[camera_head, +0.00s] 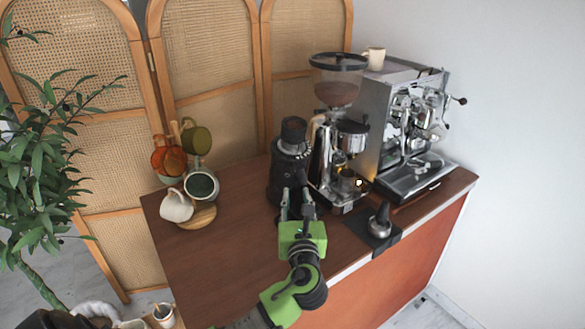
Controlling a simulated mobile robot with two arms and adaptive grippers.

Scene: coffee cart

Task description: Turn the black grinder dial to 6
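The black grinder (284,178) stands upright on the wooden cart top, left of the silver grinder. Its ribbed upper collar with small light marks (293,148) faces me, but the numbers are too small to read. My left gripper (297,196), with a green body, is in front of the black grinder's lower part. Its two fingers are spread apart and point toward the grinder, with nothing visibly held between them. I cannot tell whether the fingertips touch the grinder. My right gripper is not in view.
The silver grinder (325,151) stands close on the right, with the espresso machine (374,123) beyond it. A tamper (380,221) sits on a dark mat at the front right. A mug rack with several mugs (202,216) stands left. The cart top's left front is clear.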

